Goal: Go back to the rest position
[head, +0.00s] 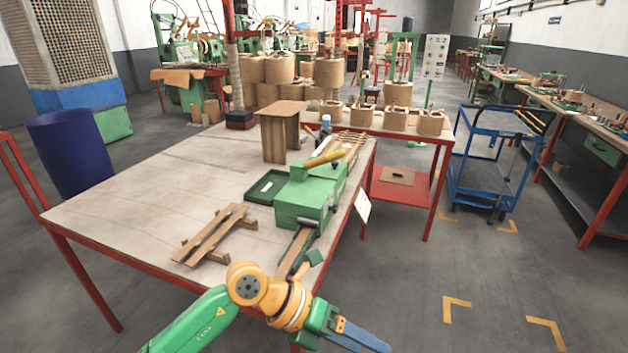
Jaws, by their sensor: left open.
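My left arm comes in at the bottom of the head view, green with an orange wrist. My left gripper (364,338) has blue fingers pointing right and down. It is beyond the table's front right corner, over the grey floor, with nothing seen between its fingers. The fingers overlap from this angle, so the gap between them is hard to see. The lower edge of the picture cuts close to the gripper. My right gripper is not in view.
A red-framed wooden table (140,190) fills the middle. A green machine (305,200) stands near its right edge, close to my wrist. Wooden strips (212,234) and a wooden stand (279,132) are on the table. A blue cart (490,165) stands right. Floor (480,280) is clear between.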

